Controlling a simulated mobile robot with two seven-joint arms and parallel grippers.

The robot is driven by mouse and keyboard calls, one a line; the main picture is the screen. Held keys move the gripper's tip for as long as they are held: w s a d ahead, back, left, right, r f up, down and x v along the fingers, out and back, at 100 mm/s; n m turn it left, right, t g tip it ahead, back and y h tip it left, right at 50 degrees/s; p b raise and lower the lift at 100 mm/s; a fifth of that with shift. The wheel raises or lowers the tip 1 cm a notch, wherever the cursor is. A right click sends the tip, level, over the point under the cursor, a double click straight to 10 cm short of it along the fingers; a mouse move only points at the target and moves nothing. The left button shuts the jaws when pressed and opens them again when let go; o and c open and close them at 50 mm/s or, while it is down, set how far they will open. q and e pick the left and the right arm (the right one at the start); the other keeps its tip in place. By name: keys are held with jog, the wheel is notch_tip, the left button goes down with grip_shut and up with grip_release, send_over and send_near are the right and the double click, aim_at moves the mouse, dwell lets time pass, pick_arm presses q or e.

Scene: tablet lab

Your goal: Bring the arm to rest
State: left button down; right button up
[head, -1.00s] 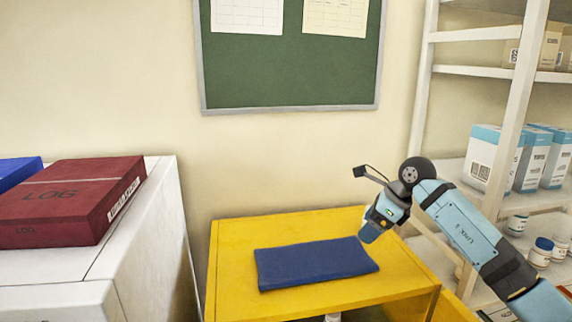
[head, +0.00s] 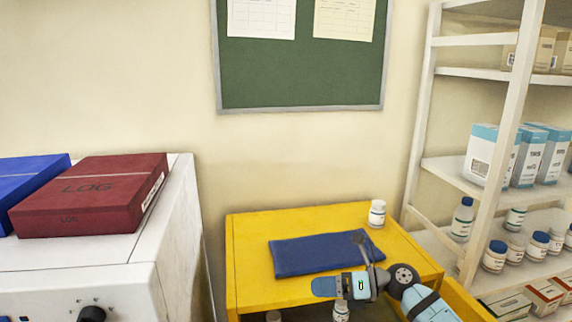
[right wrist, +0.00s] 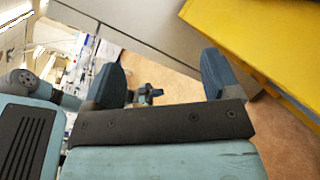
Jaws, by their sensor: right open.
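My right arm comes in from the bottom right of the head view, and its gripper (head: 325,287) is in front of the yellow cabinet's front edge, near the blue mat. In the right wrist view the two fingers of this gripper (right wrist: 162,75) stand wide apart with nothing between them. Beyond them are the floor and a pale panel.
A yellow cabinet (head: 250,290) bears a dark blue mat (head: 300,258) and a white bottle (head: 377,214). A white machine with a red log box (head: 90,195) stands left. A shelf (head: 462,172) with bottles and cartons stands right.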

jog(key=s+d+f+n+t+h, duration=0.3)
jog(key=s+f+n+h, duration=0.1)
jog(key=s+f+n, duration=0.4)
jog(key=s+d+f+n+t+h+p, duration=0.1)
jog(key=s+d+f+n+h, duration=0.3)
jog(key=s+f+n, duration=0.5)
jog(key=s+d+f+n+t+h+p, duration=0.1)
jog(key=s+d+f+n+t+h, duration=0.3)
jog(key=s+f+n, duration=0.5)
jog(key=s+n+h, duration=0.1)
jog(key=s+n, duration=0.2)
jog(key=n, duration=0.1)
jog(key=shift+s+d+n+t, duration=0.25)
jog(key=shift+s+n+t, duration=0.05)
jog(key=shift+n, duration=0.1)
